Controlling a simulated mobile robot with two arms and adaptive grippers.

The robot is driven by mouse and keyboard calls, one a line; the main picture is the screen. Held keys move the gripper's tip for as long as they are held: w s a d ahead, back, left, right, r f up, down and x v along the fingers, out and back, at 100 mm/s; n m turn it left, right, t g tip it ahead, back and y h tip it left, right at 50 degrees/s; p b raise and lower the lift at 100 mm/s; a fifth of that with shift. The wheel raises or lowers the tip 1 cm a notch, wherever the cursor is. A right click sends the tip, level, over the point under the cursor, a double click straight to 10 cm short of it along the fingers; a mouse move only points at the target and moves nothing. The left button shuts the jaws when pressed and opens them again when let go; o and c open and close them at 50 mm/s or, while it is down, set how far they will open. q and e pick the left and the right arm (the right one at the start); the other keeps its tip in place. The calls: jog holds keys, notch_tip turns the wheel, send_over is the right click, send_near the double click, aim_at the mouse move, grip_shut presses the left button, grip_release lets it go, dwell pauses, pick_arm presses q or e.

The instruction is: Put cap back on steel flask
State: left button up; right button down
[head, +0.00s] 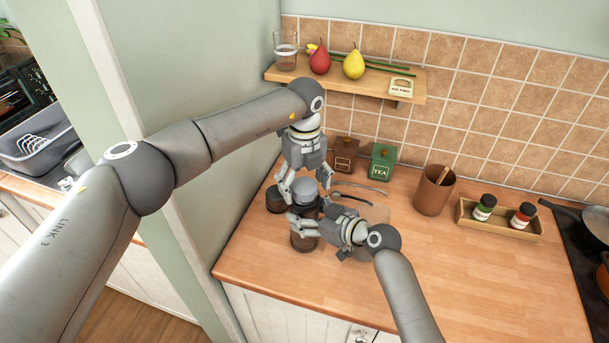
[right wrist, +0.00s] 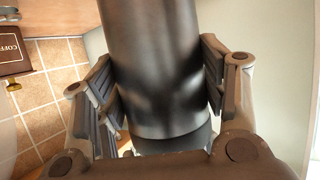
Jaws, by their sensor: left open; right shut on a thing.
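The dark steel flask (head: 303,242) stands upright on the counter near its left end. My right gripper (head: 305,224) is shut around its upper body; in the right wrist view its pads press both sides of the flask (right wrist: 165,75). A grey, round-topped cap (head: 305,189) is at the flask's top, between the fingers of my left gripper (head: 305,183). My left gripper points down from above with its fingers open around the cap. The fingers partly hide the joint, so I cannot tell whether the cap is fully seated.
A dark round container (head: 275,200) stands close left of the flask. Brown (head: 343,154) and green TEA (head: 381,161) tins stand behind. Utensils (head: 360,188) lie nearby. A brown pot (head: 434,190) and bottle tray (head: 500,222) are to the right. A shelf (head: 430,82) overhangs; the front right counter is clear.

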pick_arm(q)
jog(key=c, duration=1.1)
jog(key=m, duration=0.4)
jog(key=shift+m, duration=0.3)
jog(key=m, duration=1.5)
jog(key=shift+m, duration=0.4)
jog(key=m, duration=0.4)
jog(key=o, duration=1.1)
jog(key=shift+o, duration=0.2)
